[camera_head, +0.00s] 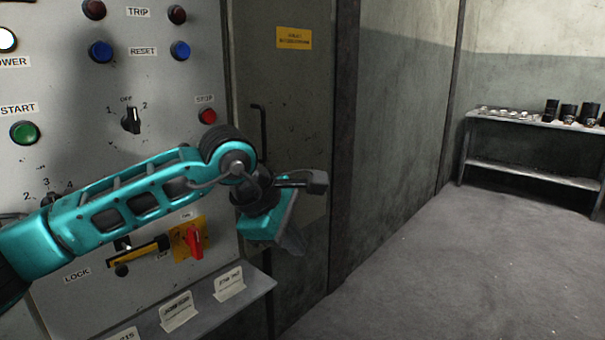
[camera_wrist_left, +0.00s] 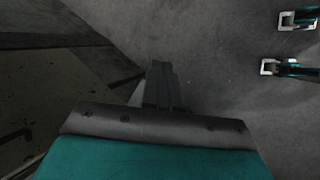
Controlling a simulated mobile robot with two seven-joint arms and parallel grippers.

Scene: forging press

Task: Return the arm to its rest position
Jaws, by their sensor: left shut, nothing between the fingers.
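My left arm reaches in from the left in the head view, teal with black joints, in front of the control panel (camera_head: 70,160). In the left wrist view the closed fingers (camera_wrist_left: 162,85) show dark against the grey floor. The gripper appears apart from the panel and the door. My right gripper cannot be made out in the head view.
The panel carries a red rotary switch (camera_head: 194,241), a green start button (camera_head: 24,132) and a black selector (camera_head: 131,120). A ledge with label cards (camera_head: 229,284) juts out below. Open floor (camera_head: 440,270) lies right; a shelf table (camera_head: 530,174) stands at the back right.

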